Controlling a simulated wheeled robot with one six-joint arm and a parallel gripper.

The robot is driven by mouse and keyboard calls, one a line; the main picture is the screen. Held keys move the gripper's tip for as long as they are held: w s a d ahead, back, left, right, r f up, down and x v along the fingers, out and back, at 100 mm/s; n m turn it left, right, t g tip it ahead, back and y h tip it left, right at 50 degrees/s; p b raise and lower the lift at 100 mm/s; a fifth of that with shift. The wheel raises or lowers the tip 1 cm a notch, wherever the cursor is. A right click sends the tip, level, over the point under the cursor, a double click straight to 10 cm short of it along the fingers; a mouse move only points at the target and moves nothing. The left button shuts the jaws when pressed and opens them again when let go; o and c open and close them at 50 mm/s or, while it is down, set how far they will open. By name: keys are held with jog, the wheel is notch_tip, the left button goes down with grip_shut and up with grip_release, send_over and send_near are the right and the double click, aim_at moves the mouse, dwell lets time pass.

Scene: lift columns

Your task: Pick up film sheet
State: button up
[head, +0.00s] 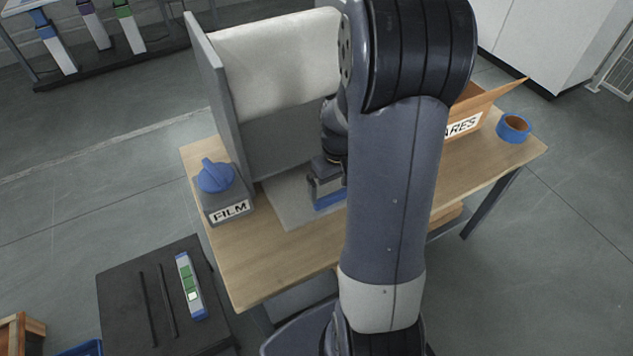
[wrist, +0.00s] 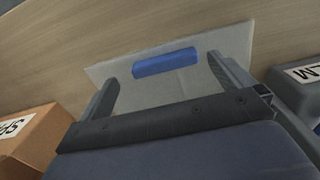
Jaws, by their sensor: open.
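The film sheet (head: 290,205) is a pale grey sheet lying flat on the wooden table in front of the roll stand. It carries a blue strip (head: 328,201), which also shows in the wrist view (wrist: 165,62). My gripper (head: 327,187) points down over the sheet, close to the blue strip. In the wrist view my gripper (wrist: 163,75) is open, one finger on each side of the strip, with nothing held. I cannot tell how high the fingertips are above the sheet. My arm hides the sheet's right part in the head view.
A white roll (head: 275,60) sits in a grey stand (head: 207,75) behind the sheet. A grey FILM box (head: 228,202) with a blue knob stands left. A cardboard box (head: 465,120) and blue tape roll (head: 513,127) are right. The table's front left (head: 250,275) is clear.

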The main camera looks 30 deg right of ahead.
aim_at(333, 198)
jog(key=f, duration=0.5)
jog(key=shift+w+a+b, duration=0.15)
jog(key=shift+w+b, duration=0.15)
jog(key=shift+b, duration=0.1)
jog(key=shift+c, duration=0.2)
jog(key=c, duration=0.6)
